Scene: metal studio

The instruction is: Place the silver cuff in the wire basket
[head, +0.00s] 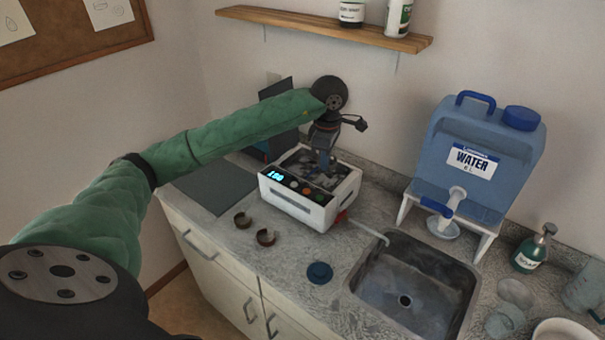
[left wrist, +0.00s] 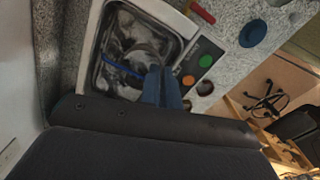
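My left gripper (head: 325,160) points down into the basin of the white cleaner (head: 311,212), which has a lit display. In the left wrist view its two blue fingers (left wrist: 162,85) are close together, with their tips over the basin. A greyish curved band, apparently the silver cuff (left wrist: 146,53), shows at the fingertips, seemingly held. It is partly hidden by the fingers. The wire basket (left wrist: 112,80) appears to be the lining inside the basin, with a blue strip across it; its mesh is hard to make out. My right gripper is not in view.
Two brown cuffs (head: 242,219) (head: 266,237) lie on the counter before the cleaner. A blue round lid (head: 319,272) lies near the sink (head: 440,300). A water container (head: 475,160) stands right, a shelf (head: 330,30) hangs above, and a dark mat (head: 215,187) lies left.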

